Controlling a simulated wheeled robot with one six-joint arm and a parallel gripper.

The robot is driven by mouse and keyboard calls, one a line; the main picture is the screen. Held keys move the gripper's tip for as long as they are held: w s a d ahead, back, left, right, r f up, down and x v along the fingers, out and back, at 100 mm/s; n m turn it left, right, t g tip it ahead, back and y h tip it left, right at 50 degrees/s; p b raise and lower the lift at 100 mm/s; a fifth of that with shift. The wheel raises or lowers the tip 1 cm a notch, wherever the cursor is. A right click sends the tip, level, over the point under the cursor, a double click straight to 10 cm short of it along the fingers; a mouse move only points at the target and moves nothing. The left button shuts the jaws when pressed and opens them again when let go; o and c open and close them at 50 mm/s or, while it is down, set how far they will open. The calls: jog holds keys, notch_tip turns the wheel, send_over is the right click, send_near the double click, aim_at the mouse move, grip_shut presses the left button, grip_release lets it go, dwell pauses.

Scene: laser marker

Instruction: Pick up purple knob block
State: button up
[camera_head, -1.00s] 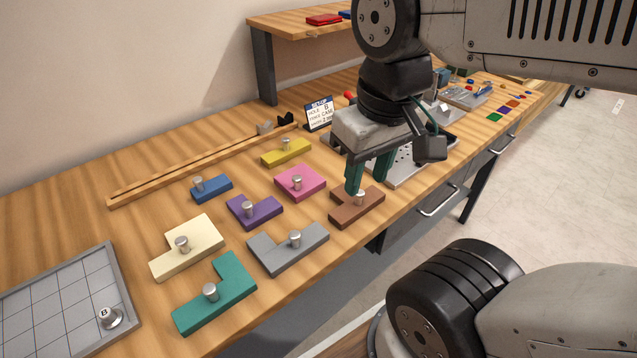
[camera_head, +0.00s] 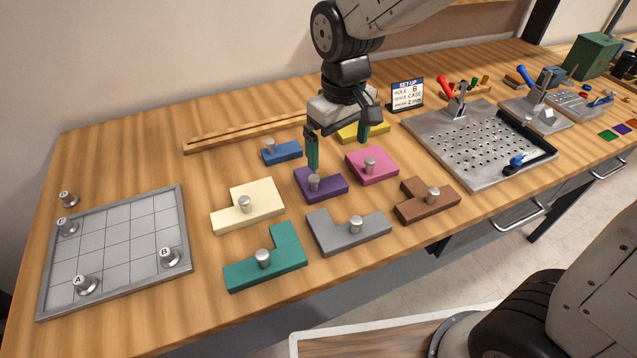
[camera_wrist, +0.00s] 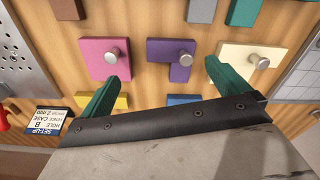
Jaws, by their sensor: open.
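The purple knob block (camera_head: 325,190) lies on the wooden table among several other knob blocks, with a silver knob on top. My gripper (camera_head: 337,156) is open and empty above the table, at the far side of the purple block; one green finger overlaps the block's far edge in the head view. In the wrist view the purple block (camera_wrist: 175,52) lies ahead of the gap between my open fingertips (camera_wrist: 165,76), with its knob in sight. I cannot tell the exact height of the fingers above the table.
Around it lie the pink block (camera_head: 380,174), blue block (camera_head: 291,154), yellow block (camera_head: 377,133), cream block (camera_head: 263,196), grey block (camera_head: 334,237), teal block (camera_head: 289,241) and brown block (camera_head: 412,210). A gridded tray (camera_head: 182,215) stands left, a perforated metal plate (camera_head: 470,160) right.

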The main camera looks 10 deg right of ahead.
aim_at(323, 183)
jog(key=a+f, duration=0.1)
jog(key=w+a+f, duration=0.1)
jog(key=f, duration=0.1)
jog(key=shift+a+n, duration=0.15)
jog(key=shift+n, duration=0.15)
notch_tip(323, 183, down, 7)
jog(key=shift+a+r, duration=0.1)
jog(key=shift+a, duration=0.05)
jog(key=c, duration=0.7)
notch_tip(323, 183, up, 18)
dwell(0.4)
